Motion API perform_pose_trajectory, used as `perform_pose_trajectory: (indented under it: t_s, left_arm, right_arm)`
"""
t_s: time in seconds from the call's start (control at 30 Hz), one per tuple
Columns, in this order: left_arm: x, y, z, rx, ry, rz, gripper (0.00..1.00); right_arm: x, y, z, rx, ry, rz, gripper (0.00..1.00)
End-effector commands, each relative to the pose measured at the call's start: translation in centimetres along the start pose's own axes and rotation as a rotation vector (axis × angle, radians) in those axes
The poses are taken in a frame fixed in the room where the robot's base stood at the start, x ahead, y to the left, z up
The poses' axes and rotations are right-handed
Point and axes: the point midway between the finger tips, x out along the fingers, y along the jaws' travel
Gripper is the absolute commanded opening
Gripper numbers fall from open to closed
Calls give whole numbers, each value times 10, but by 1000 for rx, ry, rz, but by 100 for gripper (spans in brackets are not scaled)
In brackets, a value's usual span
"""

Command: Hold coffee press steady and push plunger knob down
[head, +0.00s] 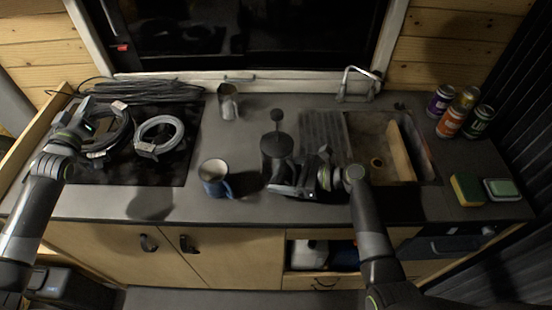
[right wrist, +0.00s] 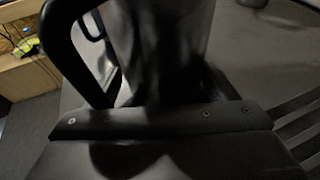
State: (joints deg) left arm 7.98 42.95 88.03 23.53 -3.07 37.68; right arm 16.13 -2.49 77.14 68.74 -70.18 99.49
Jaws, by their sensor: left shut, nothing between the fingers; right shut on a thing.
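The dark coffee press (head: 276,148) stands upright on the grey counter, in the middle of the head view. Its plunger knob (head: 277,115) is raised on a thin rod well above the lid. My right gripper (head: 284,186) is shut on the press low on its body, from the front right. In the right wrist view the press body (right wrist: 168,40) rises between the fingers, with the curved black handle (right wrist: 62,35) at the left. The gripper hides the press's base. My left gripper (head: 87,103) is shut and empty over the cable coils at the left, far from the knob.
A blue mug (head: 213,182) stands just left of the press. A metal pot (head: 228,103) stands behind. Coiled cables (head: 158,136) lie on the hob. A sink (head: 372,150) with a ribbed drainer is at right, with cans (head: 450,122) and sponges (head: 466,189) beyond.

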Motion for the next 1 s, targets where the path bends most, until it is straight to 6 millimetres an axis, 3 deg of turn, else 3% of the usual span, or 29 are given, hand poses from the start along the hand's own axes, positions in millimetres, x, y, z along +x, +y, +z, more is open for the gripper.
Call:
perform_pose_trajectory:
  t_s: [0.2, 0.5, 0.77, 1.0]
  left_arm:
    - [33, 59, 32, 3, -152, -31, 0]
    - [56, 165, 66, 64, -405, 45, 0]
    - [50, 272, 78, 175, -618, 220, 0]
    - [18, 370, 74, 333, -783, 454, 0]
  right_arm:
    - [0, 0, 0, 2, 0, 1, 63]
    - [0, 0, 0, 2, 0, 1, 63]
    - [0, 0, 0, 2, 0, 1, 62]
    - [0, 0, 0, 2, 0, 2, 62]
